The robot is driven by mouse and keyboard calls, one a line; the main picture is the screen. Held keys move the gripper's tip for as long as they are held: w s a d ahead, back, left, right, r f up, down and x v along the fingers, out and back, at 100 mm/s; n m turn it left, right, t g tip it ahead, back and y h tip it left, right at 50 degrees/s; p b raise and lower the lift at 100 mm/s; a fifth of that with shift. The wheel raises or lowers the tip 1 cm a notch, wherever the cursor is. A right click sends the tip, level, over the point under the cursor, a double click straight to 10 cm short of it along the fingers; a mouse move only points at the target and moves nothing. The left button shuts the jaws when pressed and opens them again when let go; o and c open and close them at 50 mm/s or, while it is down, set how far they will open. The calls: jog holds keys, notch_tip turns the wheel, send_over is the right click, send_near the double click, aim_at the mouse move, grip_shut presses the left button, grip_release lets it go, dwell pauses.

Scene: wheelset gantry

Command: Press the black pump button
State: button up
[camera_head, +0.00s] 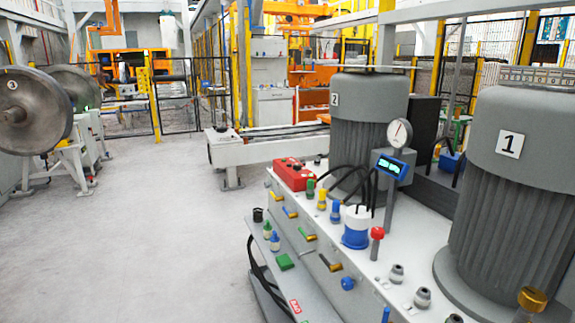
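A pump unit's pale bench (345,243) fills the right side. A small black button-like knob (257,214) stands at the far left end of its lower front ledge, next to a green-topped knob (267,229) and a blue-topped one (275,242). I cannot tell for sure that this black knob is the pump button. A red box (293,175) sits on the bench top at the far left; details on it are too small to read. My gripper is not in view.
Two large grey motors marked 1 (512,160) and 2 (362,105) stand on the bench. A post with a gauge (399,133) and blue display (391,167) rises between them. A black cable (258,262) hangs at the ledge. The floor (150,230) left is clear.

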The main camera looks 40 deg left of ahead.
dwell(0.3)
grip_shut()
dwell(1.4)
